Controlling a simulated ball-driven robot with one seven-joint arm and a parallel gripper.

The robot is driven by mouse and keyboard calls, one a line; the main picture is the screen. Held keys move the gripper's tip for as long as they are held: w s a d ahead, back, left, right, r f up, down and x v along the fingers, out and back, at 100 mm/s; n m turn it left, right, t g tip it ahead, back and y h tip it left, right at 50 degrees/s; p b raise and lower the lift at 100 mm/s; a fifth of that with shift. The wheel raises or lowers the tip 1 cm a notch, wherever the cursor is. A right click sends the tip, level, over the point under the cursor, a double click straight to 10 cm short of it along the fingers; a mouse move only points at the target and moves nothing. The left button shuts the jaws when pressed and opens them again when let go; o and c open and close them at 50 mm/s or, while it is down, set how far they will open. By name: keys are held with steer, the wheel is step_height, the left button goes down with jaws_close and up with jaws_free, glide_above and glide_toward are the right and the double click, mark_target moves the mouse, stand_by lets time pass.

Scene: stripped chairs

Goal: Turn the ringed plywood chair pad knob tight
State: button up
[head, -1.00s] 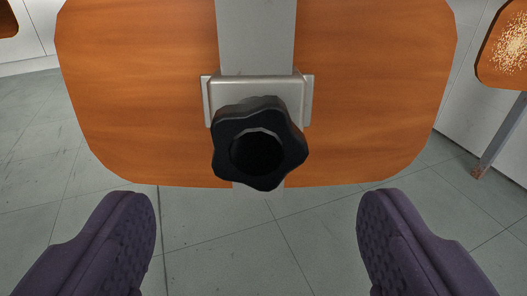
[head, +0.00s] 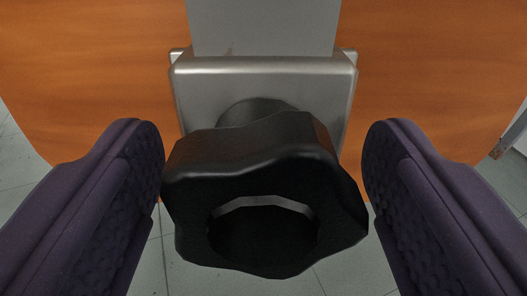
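The black lobed knob (head: 250,165) fills the middle of the head view, its round hollow face toward me. Its short stem enters a grey metal bracket (head: 262,85) on the orange-brown plywood pad (head: 420,70). No ring mark shows on the pad or knob. My gripper (head: 263,190) is open, with one purple textured finger on each side of the knob. The left finger is very close to the knob's left edge, and I cannot tell whether it touches. A narrow gap shows at the right finger.
A grey upright bar (head: 263,28) runs up from the bracket in front of the pad. Grey tiled floor (head: 145,265) shows below. Part of a chair leg (head: 510,138) stands at the right edge.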

mark_target(262, 236)
steer(key=c, duration=1.1)
steer(key=o, duration=0.3)
steer(key=m, duration=0.4)
steer(key=shift+d+m, duration=0.15)
steer(key=shift+m, duration=0.15)
steer(key=o, duration=1.4)
steer(key=shift+m, duration=0.3)
steer(key=shift+c, duration=0.2)
steer(key=shift+s+a+r+p, duration=0.15)
steer(key=shift+s+p, duration=0.4)
steer(key=shift+s, duration=0.3)
steer(key=shift+s+r+p, duration=0.15)
steer(key=shift+s+p, duration=0.35)
steer(key=shift+s, duration=0.4)
steer(key=shift+s+a+r+p, duration=0.15)
steer(key=shift+s+p, duration=0.4)
steer(key=shift+s, duration=0.7)
steer(key=shift+f, duration=0.1)
